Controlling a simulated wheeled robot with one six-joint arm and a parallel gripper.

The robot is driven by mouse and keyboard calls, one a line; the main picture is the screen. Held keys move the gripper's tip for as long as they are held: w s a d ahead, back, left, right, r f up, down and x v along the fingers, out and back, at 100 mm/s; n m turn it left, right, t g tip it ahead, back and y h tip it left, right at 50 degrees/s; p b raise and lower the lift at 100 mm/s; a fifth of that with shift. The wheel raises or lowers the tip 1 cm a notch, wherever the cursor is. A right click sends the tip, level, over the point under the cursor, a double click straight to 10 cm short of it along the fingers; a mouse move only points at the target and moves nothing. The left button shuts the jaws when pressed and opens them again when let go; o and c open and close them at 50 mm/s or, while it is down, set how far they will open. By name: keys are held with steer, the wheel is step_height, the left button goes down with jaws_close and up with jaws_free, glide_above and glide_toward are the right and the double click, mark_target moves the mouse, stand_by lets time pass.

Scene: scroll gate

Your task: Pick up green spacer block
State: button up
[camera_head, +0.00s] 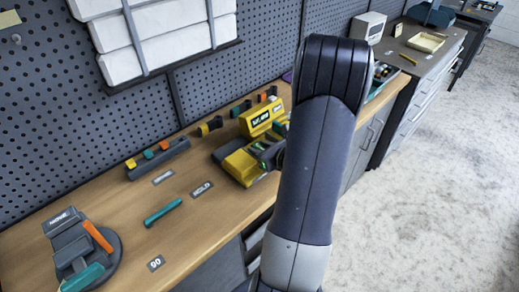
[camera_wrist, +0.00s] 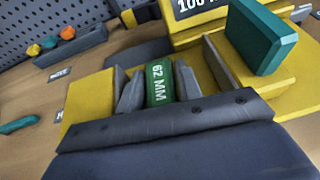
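The green spacer block (camera_wrist: 160,84), marked "62 MM", stands between the two grey fingers of my gripper (camera_wrist: 160,88) in the wrist view. Yellow surfaces of a fixture (camera_wrist: 88,97) show on both sides of the fingers. I cannot tell whether the block is lifted clear of it. In the head view the yellow fixture (camera_head: 241,166) is on the bench, and my arm hides much of this area.
A larger teal block (camera_wrist: 262,38) stands close right of my gripper. Behind is a yellow box (camera_head: 258,119) with a label. A grey rack (camera_head: 158,158) of coloured pieces, a teal bar (camera_head: 163,212) and a grey device (camera_head: 78,248) stand left.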

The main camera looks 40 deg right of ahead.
jaws_close()
